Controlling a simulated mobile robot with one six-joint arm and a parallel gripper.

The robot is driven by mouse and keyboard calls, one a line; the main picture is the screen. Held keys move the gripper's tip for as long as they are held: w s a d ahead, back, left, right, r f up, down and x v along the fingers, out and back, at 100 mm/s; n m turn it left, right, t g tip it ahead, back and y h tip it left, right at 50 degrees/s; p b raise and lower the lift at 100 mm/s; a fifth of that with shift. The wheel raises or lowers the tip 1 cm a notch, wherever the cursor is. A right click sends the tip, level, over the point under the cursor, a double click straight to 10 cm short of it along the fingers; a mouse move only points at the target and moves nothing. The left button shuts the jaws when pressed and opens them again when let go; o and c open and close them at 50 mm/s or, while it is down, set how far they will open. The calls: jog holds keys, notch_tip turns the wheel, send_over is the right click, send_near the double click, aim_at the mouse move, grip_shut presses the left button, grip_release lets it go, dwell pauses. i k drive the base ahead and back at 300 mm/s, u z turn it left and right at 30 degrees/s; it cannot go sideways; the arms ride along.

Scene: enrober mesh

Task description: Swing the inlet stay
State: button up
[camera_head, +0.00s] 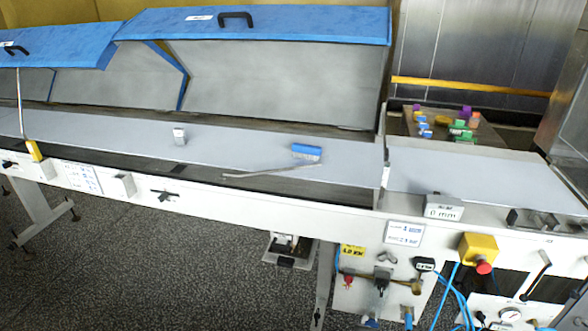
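Two blue-topped hood covers stand raised along the back of a long white machine; the larger one (260,22) is in the middle and the other (50,50) is at the left. A thin upright rod (19,95) runs from the left cover down to a yellow block (34,150) at the front rail. A narrow upright post (383,145) stands at the larger cover's right end. No label shows which part is the inlet stay. My gripper is not in view.
A yellow box with a red button (480,250) and blue hoses hang at the front right.

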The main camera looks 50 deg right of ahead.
aim_at(250, 174)
jog(key=u, duration=0.75)
jog(key=k, duration=0.1)
jog(key=z, duration=1.95)
jog(key=k, duration=0.95)
jog(key=u, duration=0.15)
jog(key=i, duration=0.85)
jog(key=z, duration=0.05)
